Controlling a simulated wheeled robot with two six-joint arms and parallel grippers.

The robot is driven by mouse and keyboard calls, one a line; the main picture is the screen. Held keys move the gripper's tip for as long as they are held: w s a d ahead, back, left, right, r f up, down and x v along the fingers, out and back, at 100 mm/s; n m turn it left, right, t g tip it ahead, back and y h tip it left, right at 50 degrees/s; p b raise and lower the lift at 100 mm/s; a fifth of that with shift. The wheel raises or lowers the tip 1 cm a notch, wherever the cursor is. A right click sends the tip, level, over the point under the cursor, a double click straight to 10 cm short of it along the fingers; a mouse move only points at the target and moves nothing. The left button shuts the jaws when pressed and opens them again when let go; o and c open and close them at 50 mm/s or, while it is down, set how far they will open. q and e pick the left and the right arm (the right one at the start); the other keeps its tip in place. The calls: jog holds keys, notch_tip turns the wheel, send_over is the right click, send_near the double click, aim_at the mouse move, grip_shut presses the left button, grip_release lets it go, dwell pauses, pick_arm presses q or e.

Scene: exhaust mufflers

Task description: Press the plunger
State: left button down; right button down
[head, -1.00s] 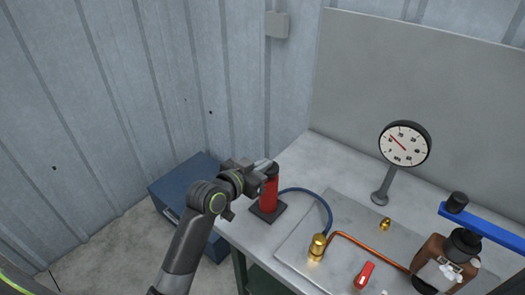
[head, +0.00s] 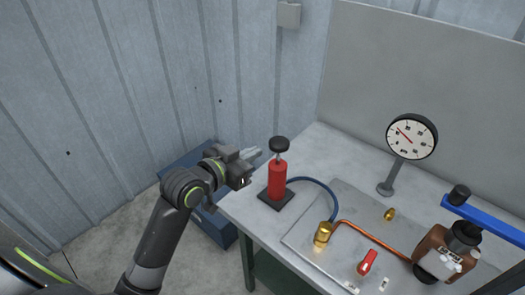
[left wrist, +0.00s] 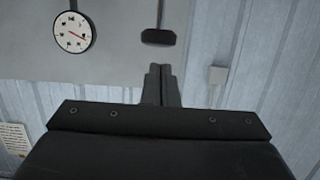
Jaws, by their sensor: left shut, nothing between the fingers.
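The plunger is a black knob (head: 279,144) on a thin rod, raised above a red pump cylinder (head: 277,178) on a dark square base. The pump stands upright at the left end of the table. My left gripper (head: 256,153) is shut and empty, just left of the knob and apart from it. In the left wrist view, my shut fingers (left wrist: 162,85) point toward the wall panel, and the black knob (left wrist: 158,36) shows beyond their tips. My right gripper is not in view.
A blue hose (head: 318,185) runs from the pump to a brass fitting (head: 323,233) on a metal plate. A pressure gauge (head: 411,136) stands behind. A red valve handle (head: 367,262) and a brown bottle (head: 436,252) are at right. A blue box (head: 220,228) sits on the floor.

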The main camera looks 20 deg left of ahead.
pick_arm(q)
jog(key=shift+v, duration=0.95)
dwell(0.4)
